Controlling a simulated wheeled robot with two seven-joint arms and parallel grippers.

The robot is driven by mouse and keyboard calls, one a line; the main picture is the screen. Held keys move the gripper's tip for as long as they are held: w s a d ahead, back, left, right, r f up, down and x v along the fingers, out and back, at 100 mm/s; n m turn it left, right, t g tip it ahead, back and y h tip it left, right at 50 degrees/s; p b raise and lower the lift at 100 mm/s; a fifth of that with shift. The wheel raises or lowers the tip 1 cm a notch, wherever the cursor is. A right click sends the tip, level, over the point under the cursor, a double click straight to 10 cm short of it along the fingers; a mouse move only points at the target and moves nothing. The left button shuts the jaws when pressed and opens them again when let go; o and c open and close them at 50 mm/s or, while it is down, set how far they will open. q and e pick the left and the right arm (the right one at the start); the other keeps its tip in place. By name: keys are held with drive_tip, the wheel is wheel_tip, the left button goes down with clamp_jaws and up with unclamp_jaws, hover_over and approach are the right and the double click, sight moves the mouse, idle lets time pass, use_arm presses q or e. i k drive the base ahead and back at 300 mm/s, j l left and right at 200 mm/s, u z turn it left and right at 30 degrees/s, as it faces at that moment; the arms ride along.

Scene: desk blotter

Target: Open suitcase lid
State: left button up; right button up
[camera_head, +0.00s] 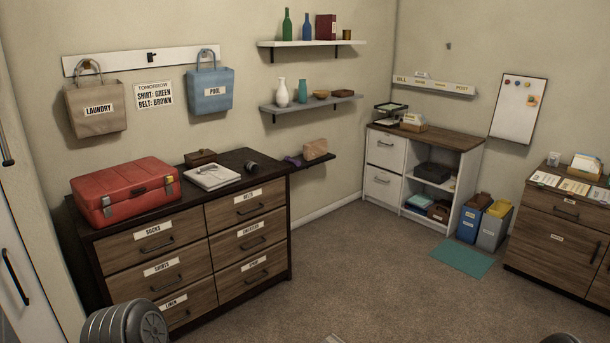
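The red suitcase (124,191) lies flat on the left part of the dresser top. Its lid is shut. A dark handle and light metal latches show on its near and right-hand sides. The latches are too small to tell whether they are fastened. Neither my left nor my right gripper shows in the head view, so nothing of mine is seen touching the suitcase.
The dark-topped dresser (270,179) has labelled drawers, all shut. Right of the suitcase lie a white tray-like item (211,176), a brown box (200,157) and a small dark object (251,167). Laundry (96,108) and pool (209,91) bags hang above. Carpet (375,270) lies clear right of the dresser.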

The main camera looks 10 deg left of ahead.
sight(132, 178)
drive_tip(key=i+u, duration=0.1)
drive_tip(key=i, duration=0.85)
drive_tip(key=i+l, duration=0.2)
drive_tip(key=i, duration=0.75)
drive_tip(key=i+l+u, duration=0.1)
drive_tip(key=i+u, duration=0.3)
drive_tip(key=i+l+u, duration=0.2)
drive_tip(key=i+u, duration=0.15)
drive_tip(key=i+l+u, duration=0.75)
